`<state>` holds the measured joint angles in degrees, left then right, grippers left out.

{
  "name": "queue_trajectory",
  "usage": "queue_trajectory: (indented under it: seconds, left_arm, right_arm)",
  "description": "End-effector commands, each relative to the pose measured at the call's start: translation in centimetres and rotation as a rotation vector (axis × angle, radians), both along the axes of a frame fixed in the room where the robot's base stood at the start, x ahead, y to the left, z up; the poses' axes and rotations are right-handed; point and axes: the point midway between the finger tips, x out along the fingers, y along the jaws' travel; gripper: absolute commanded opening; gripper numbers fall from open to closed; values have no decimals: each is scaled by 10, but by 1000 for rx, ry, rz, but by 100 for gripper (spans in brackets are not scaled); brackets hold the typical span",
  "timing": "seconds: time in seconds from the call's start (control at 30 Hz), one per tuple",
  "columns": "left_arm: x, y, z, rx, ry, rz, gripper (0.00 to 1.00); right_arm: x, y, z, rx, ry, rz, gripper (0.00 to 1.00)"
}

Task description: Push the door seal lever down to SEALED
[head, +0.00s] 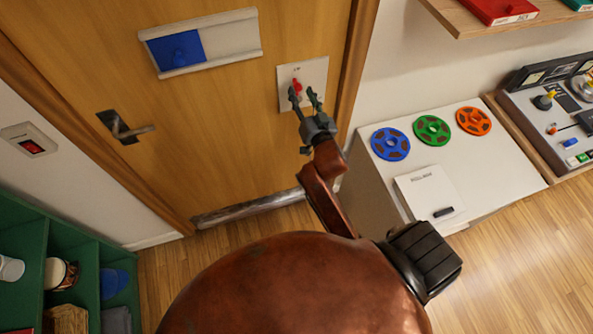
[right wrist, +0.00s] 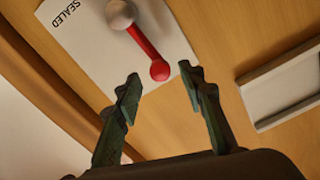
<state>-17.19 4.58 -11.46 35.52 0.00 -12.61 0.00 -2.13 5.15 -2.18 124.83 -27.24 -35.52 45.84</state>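The door seal lever (head: 297,86) is a red lever on a white plate (head: 318,72) fixed to the right side of the wooden door. In the right wrist view the red lever (right wrist: 146,48) runs from a grey round pivot (right wrist: 120,14) to a red knob, and the plate (right wrist: 88,52) reads SEALED at its left. The lever points away from that word. My right gripper (head: 303,92) is open in front of the plate. In the right wrist view the knob shows in the gap between the open fingertips (right wrist: 160,74); contact cannot be told. My left gripper is out of view.
The door (head: 220,120) carries a blue sliding panel (head: 176,48) and a handle (head: 130,130). A grey strip (head: 260,205) runs along its bottom. At right, a white cabinet (head: 480,160) holds coloured reels, beside a control console (head: 560,110). Green shelves (head: 70,235) stand at lower left.

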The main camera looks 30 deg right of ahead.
Motion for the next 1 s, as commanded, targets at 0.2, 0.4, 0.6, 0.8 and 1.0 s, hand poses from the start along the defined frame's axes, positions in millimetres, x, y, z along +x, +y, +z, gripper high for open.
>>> queue_trajectory:
  seconds: [0.2, 0.4, 0.6, 0.8, 1.0]
  left_arm:
    - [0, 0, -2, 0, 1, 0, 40]
    - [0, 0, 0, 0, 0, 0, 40]
    - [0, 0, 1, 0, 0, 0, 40]
    - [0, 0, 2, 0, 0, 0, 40]
    - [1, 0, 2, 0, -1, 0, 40]
  right_arm:
    - [-38, 9, -1, 4, 1, 0, 37]
    - [-25, 14, -39, -17, 70, 20, 37]
    - [-17, 18, -76, -36, 133, 38, 37]
    - [-12, 22, -114, -51, 197, 57, 37]
    - [-9, 25, -151, -67, 259, 75, 37]
